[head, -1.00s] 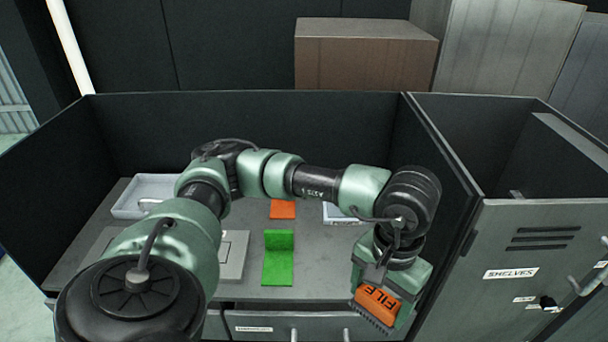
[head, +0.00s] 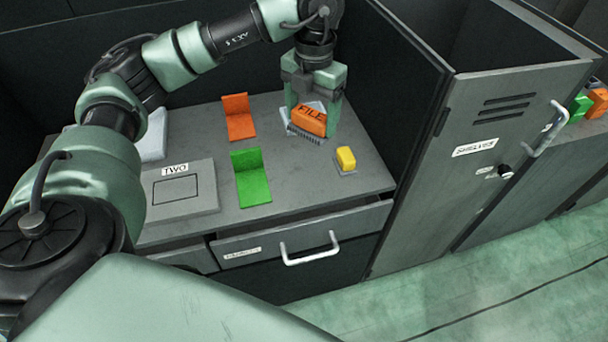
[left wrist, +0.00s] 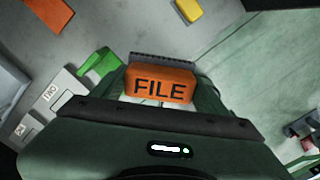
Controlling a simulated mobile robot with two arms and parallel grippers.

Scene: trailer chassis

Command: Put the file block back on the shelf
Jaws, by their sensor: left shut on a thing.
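The file block (head: 311,120) is orange, marked FILE, with a dark bristled strip along one edge. My left gripper (head: 315,104) is shut on it, above the rear right part of the bench top. The block also shows between the fingers in the left wrist view (left wrist: 160,84). The cabinet labelled SHELVES (head: 478,150) stands to the right of the bench with its door shut. A pale tray behind the block is mostly hidden. My right gripper is not in view.
A green angled bracket (head: 252,180), an orange one (head: 238,118) and a yellow block (head: 346,159) stand on the bench. A panel labelled TWO (head: 180,190) lies at left. A drawer with a handle (head: 309,250) is slightly open. A dark partition separates bench and cabinet.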

